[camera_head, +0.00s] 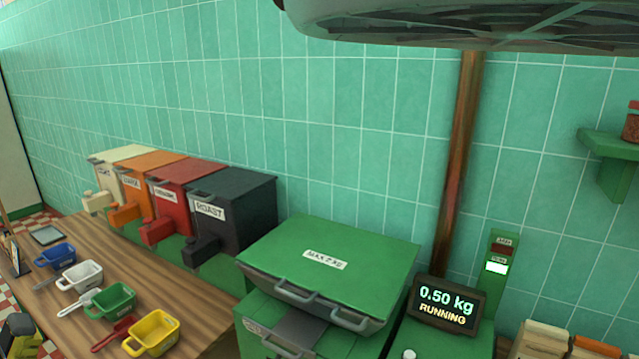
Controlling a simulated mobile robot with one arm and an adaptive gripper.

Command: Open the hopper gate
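Four lidded hoppers stand in a row along the wall: a cream one (135,151), an orange one (155,164), a red one (190,172) and a black one marked ROAST (245,193). Each has a spout-like block in its own colour at the front; the black block (203,250) is the nearest. Right of them is a green machine with a broad lid (365,253), shut, with a white label and grey handles (295,292). The frame does not show which part is the gate, or whether one is open. My gripper does not show recognisably.
Blue (57,255), white (84,276), green (112,300) and yellow (152,332) scoops lie on the wooden counter (190,300). A display (446,306) reads 0.50 kg RUNNING. A dark shape (20,335), cut off at lower left, is unclear. A large hood overhangs the top right.

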